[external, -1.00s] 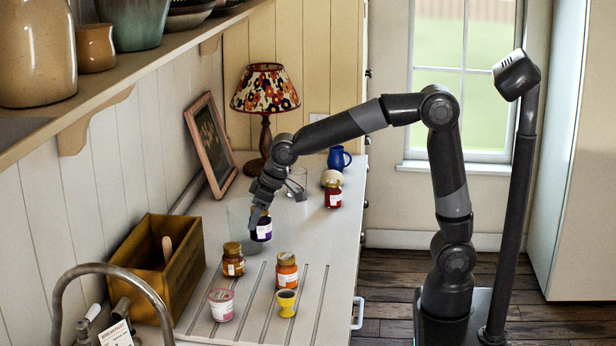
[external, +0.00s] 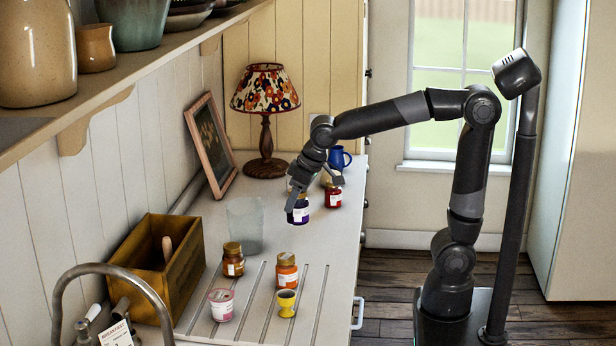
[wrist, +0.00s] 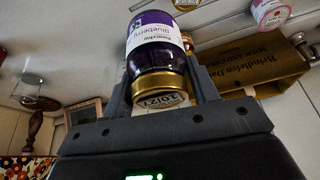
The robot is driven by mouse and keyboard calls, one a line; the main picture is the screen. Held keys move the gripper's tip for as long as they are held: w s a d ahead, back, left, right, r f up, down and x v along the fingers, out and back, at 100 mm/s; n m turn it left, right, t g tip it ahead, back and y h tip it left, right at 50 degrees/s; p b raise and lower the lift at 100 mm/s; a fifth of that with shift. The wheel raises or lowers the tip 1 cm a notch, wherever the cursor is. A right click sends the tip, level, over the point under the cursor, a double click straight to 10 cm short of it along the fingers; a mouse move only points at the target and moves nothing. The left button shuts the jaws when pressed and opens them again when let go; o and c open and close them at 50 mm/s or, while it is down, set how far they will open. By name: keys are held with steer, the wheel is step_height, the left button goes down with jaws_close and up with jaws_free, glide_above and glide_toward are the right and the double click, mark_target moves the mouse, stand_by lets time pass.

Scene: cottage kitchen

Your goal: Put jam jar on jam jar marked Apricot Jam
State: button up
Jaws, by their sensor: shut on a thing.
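My gripper (external: 310,190) is shut on a purple jam jar (external: 299,214) with a white label and gold lid. In the wrist view the jar (wrist: 155,55) sits between both fingers, its label reading "Blueberry". An amber jar with a gold lid (external: 233,262) stands on the counter, left of and nearer than my gripper. An orange jar (external: 287,271) stands beside it to the right. A red jar (external: 333,196) stands just right of the held jar. The external view is too small to read which jar is marked Apricot Jam.
A clear glass (external: 245,228) stands left of the held jar. The lamp (external: 265,140) and blue mug (external: 339,158) are behind. The counter (external: 325,250) is clear at front right.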

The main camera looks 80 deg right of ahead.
steer(key=shift+w+a+f, duration=0.4)
steer(key=shift+a+f, duration=0.55)
steer(key=shift+f, duration=0.3)
steer(key=shift+w+a+f, duration=0.45)
steer(key=shift+a+f, duration=0.45)
steer(key=shift+f, duration=0.4)
steer(key=shift+w+a+f, duration=0.4)
steer(key=shift+a+f, duration=0.55)
steer(key=shift+f, duration=0.3)
steer(key=shift+f, duration=0.1)
steer(key=o, duration=1.3)
steer(key=d+v, duration=0.1)
steer(key=v, duration=1.1)
steer(key=shift+n+t+y, duration=0.3)
steer(key=shift+n+t, duration=0.3)
steer(key=shift+n, duration=0.3)
steer(key=s+d+f, duration=0.2)
steer(key=s, duration=0.4)
steer(key=s+d+f, duration=0.2)
steer(key=s, duration=0.4)
steer(key=s+d+f, duration=0.2)
steer(key=s, duration=0.4)
steer(key=shift+d+f, duration=0.1)
steer(key=shift+f, duration=0.1)
